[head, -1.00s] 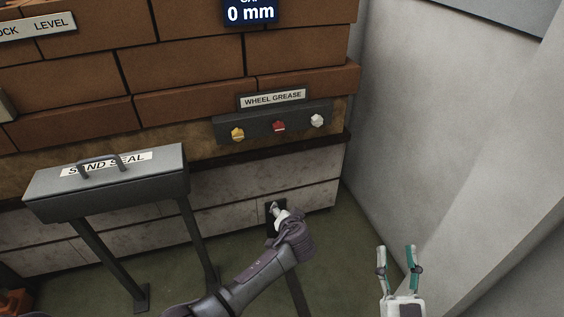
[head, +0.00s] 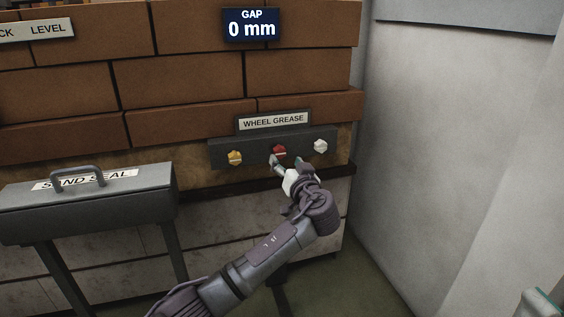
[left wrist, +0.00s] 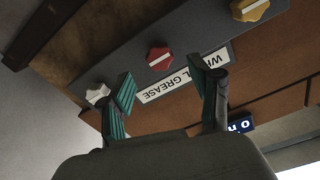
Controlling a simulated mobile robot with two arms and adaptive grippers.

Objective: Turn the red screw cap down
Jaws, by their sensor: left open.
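The red screw cap (head: 279,150) sits on the dark panel under the WHEEL GREASE label, between a yellow cap (head: 235,157) and a white cap (head: 320,146). My left gripper (head: 279,162) is just below the red cap in the head view, its fingers pointing up at it. In the left wrist view its teal-padded fingers (left wrist: 174,77) are open and empty, and the red cap (left wrist: 159,56) shows beyond the tips, between them. I see no clear contact. Part of my right gripper (head: 541,301) shows at the lower right corner; its fingers are mostly cut off.
The grey panel (head: 217,149) is fixed to the brick wall, below a display (head: 251,25) reading GAP 0 mm. A grey SAND SEAL box (head: 120,199) on legs stands at the left. A pale wall (head: 430,150) closes off the right side.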

